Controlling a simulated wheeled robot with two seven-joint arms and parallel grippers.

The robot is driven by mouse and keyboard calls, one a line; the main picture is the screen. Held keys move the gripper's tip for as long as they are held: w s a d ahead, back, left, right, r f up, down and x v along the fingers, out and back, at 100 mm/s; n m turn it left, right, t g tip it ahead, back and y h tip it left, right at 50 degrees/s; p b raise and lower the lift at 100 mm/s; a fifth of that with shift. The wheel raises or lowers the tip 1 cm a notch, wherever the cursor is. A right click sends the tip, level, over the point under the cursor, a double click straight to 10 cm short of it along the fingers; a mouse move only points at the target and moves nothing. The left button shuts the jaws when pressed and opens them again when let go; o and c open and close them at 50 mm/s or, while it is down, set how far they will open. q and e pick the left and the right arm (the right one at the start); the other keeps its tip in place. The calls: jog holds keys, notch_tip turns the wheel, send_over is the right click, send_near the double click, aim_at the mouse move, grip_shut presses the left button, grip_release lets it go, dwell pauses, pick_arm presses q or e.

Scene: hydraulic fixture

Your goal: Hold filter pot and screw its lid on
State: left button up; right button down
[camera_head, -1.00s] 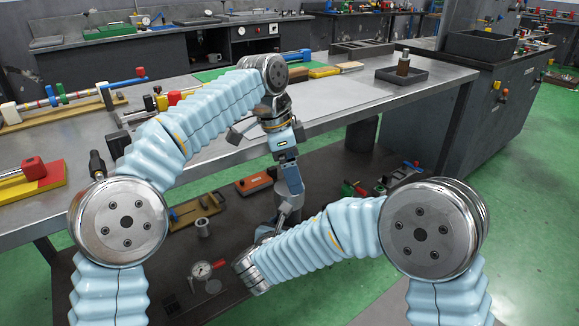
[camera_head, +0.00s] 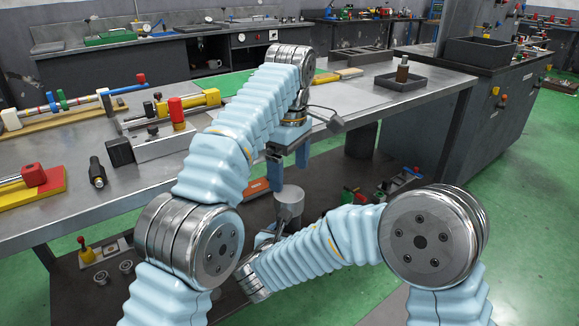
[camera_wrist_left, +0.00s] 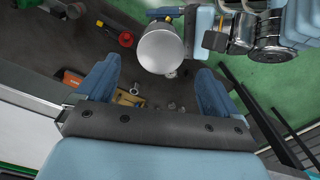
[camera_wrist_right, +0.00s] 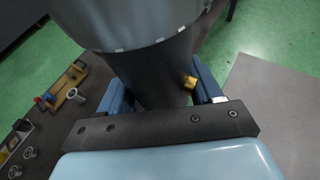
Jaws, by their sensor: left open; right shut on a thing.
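The filter pot (camera_wrist_right: 150,75) is a dark cylinder with a small brass fitting on its side. My right gripper (camera_wrist_right: 160,90) is shut around its dark body. The lid (camera_wrist_right: 135,22), a wider pale grey cap with white marks at its lower rim, sits on top of the pot; how tightly it is screwed I cannot tell. In the left wrist view the lid's round grey top (camera_wrist_left: 161,48) shows just beyond the fingers. My left gripper (camera_head: 288,178) is open, fingers down, above the lid and apart from it. My right gripper's fingers are mostly hidden in the head view.
The steel workbench (camera_head: 330,103) stands behind my left gripper, with a dark tray (camera_head: 401,81) at its right end. The lower shelf (camera_head: 125,222) carries several small parts. Open green floor (camera_head: 530,215) lies to the right.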

aim_at(289, 193)
pick_arm(q)
jog(key=shift+f, duration=0.1)
dwell(0.3)
jog(key=shift+f, duration=3.9)
